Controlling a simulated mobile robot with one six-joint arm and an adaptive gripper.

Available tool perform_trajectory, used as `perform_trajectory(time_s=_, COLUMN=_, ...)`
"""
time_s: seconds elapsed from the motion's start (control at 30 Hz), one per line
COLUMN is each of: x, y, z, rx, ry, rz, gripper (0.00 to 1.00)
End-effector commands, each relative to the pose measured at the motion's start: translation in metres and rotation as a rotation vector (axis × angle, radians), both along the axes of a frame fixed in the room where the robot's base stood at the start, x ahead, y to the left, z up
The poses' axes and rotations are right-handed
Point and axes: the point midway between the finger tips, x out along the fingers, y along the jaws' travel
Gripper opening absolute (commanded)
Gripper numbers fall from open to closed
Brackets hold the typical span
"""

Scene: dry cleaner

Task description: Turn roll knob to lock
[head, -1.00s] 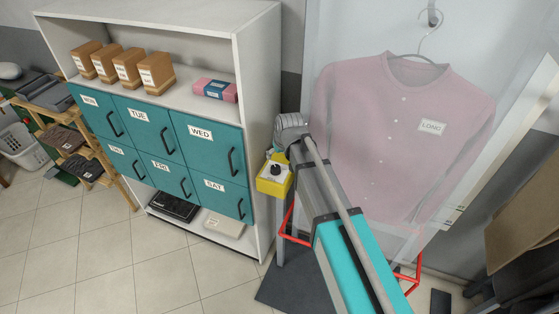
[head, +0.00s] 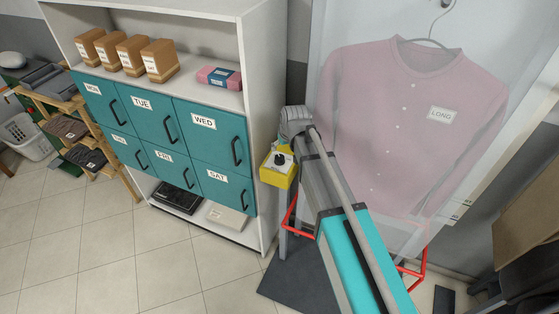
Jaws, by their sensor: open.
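A black knob (head: 280,158) sits on the white top face of a yellow box (head: 274,176), just right of the white shelf unit. Small markings around the knob are too small to read. My arm reaches up from the lower right, and its end is just above and to the right of the box. My gripper's fingers are hidden behind the end of my arm. I cannot tell how far they are from the knob.
A bagged pink cardigan (head: 405,125) with a LONG label hangs behind my arm. A red frame (head: 291,215) stands below it. The white shelf unit (head: 262,100) with teal doors (head: 165,125) is close on the left. The tiled floor (head: 130,260) in front is clear.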

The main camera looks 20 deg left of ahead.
Motion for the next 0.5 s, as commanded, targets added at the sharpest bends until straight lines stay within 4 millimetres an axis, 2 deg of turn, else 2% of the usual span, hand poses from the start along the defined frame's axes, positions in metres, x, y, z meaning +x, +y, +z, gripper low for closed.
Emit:
perform_trajectory(time_s=0.03, x=0.002, y=0.002, z=-0.008, rx=0.0, ry=0.0, rz=0.0, gripper=0.92)
perform_trajectory(time_s=0.5, x=0.013, y=0.01, z=-0.043, rx=0.0, ry=0.0, rz=-0.001, gripper=0.92)
